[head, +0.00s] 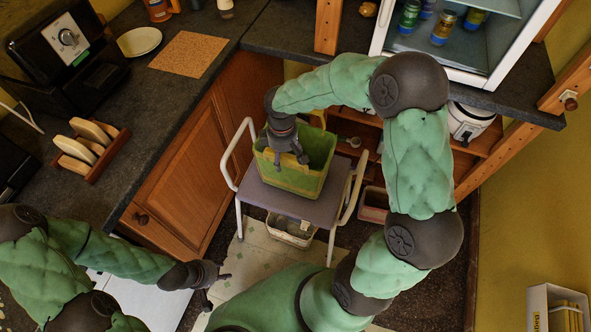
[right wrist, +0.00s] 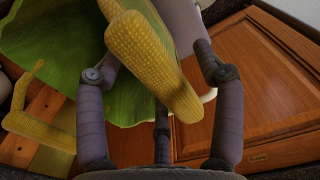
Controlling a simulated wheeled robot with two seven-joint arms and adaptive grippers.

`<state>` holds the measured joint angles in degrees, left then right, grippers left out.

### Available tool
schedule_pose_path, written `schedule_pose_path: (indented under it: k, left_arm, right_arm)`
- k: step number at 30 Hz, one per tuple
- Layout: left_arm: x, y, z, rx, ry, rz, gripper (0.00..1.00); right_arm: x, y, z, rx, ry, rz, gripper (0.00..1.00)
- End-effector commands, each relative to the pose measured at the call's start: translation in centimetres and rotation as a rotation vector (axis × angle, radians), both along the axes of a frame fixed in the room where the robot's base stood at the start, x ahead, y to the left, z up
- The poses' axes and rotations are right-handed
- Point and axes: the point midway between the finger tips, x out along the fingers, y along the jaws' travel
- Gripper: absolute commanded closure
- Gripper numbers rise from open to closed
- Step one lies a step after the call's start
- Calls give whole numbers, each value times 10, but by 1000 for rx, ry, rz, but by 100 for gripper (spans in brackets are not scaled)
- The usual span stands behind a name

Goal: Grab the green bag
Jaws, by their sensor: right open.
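The green bag (head: 319,150) stands upright with its top open on a small table, below my right arm. My right gripper (head: 290,158) points down at the bag's near left side and covers part of its rim. In the right wrist view its fingers are apart, with a yellow woven strap (right wrist: 150,55), seemingly the bag's handle, between them. The bag's green side (right wrist: 55,35) shows behind. Whether the fingers touch the strap I cannot tell. My left gripper (head: 217,286) is low at the left, away from the bag, with its fingers spread and empty.
The small table (head: 262,188) has white tubular rails (head: 237,150) on both sides. A wooden cabinet (head: 195,165) stands close on the left, under a dark counter. An open white fridge (head: 480,79) is at the upper right. A basket (head: 290,232) sits underneath the table.

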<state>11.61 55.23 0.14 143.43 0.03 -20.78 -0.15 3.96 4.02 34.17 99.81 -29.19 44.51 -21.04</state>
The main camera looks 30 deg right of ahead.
Motion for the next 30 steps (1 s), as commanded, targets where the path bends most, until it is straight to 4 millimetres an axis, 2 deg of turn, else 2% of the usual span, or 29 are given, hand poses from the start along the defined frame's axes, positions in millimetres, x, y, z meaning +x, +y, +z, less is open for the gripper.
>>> schedule_pose_path:
  k: [7, 12, 14, 15, 25, 30]
  left_arm:
    - [0, 0, -1, 0, 0, 0, 60]
    - [0, 0, -1, 0, 0, 0, 60]
    - [0, 0, -1, 0, 0, 0, 60]
    - [0, 0, -1, 0, 0, 0, 60]
    - [0, 0, 0, 0, 0, 0, 60]
    - [0, 0, 4, 0, 0, 0, 60]
  right_arm:
    - [1, 0, -2, 0, -2, -1, 31]
    - [1, 0, -2, 0, -1, -1, 79]
    - [1, 0, -2, 0, -1, 0, 96]
    - [1, 0, -2, 0, -1, 0, 100]
    - [1, 0, 0, 0, -3, 0, 100]
    - [2, 0, 10, 0, -4, 0, 100]
